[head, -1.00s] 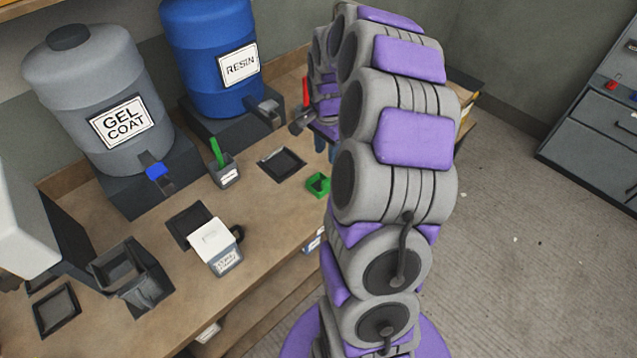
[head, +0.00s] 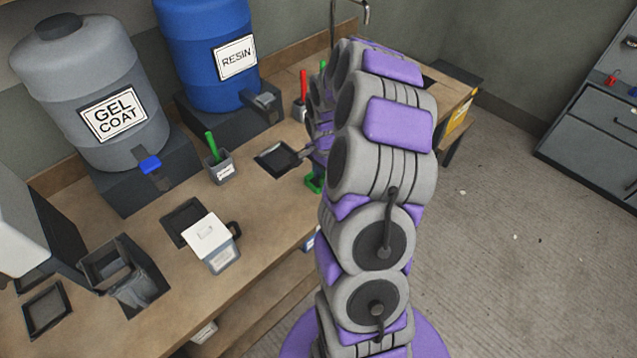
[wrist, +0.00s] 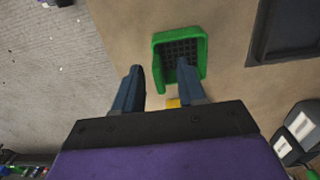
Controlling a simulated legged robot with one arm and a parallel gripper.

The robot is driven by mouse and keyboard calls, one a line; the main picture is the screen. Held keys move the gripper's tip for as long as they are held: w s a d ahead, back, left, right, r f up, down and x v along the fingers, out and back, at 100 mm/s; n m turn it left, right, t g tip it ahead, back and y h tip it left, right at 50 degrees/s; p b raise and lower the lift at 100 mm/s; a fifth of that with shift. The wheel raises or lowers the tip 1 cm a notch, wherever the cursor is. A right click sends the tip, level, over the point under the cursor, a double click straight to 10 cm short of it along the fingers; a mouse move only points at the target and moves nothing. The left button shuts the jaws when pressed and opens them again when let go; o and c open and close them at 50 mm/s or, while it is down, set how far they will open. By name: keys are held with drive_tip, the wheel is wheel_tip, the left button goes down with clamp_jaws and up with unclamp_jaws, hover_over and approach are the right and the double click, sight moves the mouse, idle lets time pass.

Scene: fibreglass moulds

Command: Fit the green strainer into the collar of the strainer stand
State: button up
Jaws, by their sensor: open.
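The green strainer (wrist: 180,50), a square green frame with a dark mesh floor, lies on the bench in the wrist view. In the head view only a bit of the strainer (head: 314,184) shows beside my arm. My gripper (wrist: 159,66) is open and empty above the bench; its left finger is left of the strainer, its right finger overlaps the strainer's near edge in the picture. A small yellow piece shows between the fingers. A dark, square, open-topped holder (head: 103,262) stands at the front left; I cannot tell whether it is the strainer stand.
Dark square trays (head: 278,157) lie on the bench. A white-lidded container (head: 212,240) and a cup with a green handle (head: 219,167) stand nearby. Gel coat (head: 85,100) and resin (head: 212,50) drums stand behind. Bare bench surrounds the strainer in the wrist view.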

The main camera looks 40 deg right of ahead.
drive_tip(key=shift+d+f, duration=0.1)
drive_tip(key=shift+f, duration=0.3)
drive_tip(key=shift+d, duration=0.15)
drive_tip(key=shift+c, duration=0.5)
clamp_jaws()
drive_tip(key=shift+r, duration=0.1)
